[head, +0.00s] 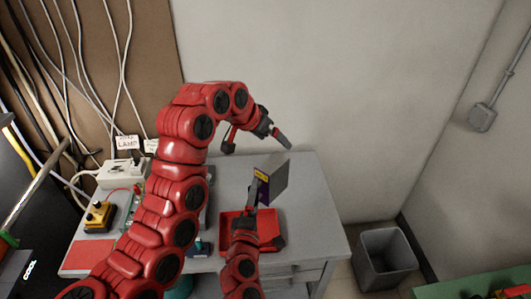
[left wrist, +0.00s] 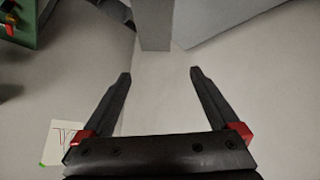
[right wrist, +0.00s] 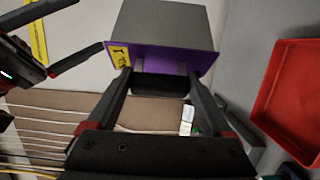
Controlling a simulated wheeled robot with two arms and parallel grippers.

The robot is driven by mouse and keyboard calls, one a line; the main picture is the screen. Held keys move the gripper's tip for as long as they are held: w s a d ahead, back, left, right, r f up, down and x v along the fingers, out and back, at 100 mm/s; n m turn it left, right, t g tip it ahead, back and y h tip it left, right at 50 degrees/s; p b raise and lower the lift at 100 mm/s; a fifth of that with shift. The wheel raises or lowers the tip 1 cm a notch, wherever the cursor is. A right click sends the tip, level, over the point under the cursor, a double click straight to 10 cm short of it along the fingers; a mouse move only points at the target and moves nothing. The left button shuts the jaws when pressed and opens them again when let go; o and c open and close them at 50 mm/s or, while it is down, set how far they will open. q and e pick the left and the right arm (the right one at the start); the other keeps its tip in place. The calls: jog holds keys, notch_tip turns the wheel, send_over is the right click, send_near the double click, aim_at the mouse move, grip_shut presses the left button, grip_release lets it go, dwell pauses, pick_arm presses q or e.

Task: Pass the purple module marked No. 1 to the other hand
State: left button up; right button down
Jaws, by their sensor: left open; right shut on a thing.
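The purple module is a grey block with a purple face and a yellow label reading 1. In the head view the module (head: 272,180) is held above the red tray (head: 228,228). My right gripper (head: 254,198) is shut on it from below. In the right wrist view the module (right wrist: 165,25) sits between the fingertips, its purple edge facing the gripper. My left gripper (head: 284,139) is open and empty, above and apart from the module. Its two spread fingers show in the left wrist view (left wrist: 160,75) and at the left of the right wrist view (right wrist: 60,35).
The red tray rests on the grey table (head: 315,185). A yellow-and-black button box (head: 98,215) and a white power box (head: 122,172) stand at the left. A grey bin (head: 386,260) is on the floor at right. The table's back right is clear.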

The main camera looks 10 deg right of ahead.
aim_at(276, 174)
pick_arm(q)
jog(key=s, duration=0.1)
jog(key=s+a+f+g+y, duration=0.1)
jog(key=s+m+y, duration=0.1)
jog(key=s, duration=0.1)
jog(key=shift+a+f, duration=0.3)
jog(key=shift+a, duration=0.1)
jog(key=shift+s+f+g+y, duration=0.1)
jog(key=shift+f+g+y, duration=0.15)
jog(key=shift+g+y, duration=0.05)
jog(key=x, duration=1.1)
jog(key=shift+f, duration=0.15)
jog(key=shift+d, duration=0.15)
grip_shut()
pick_arm(e)
grip_release()
jog(key=shift+s, duration=0.1)
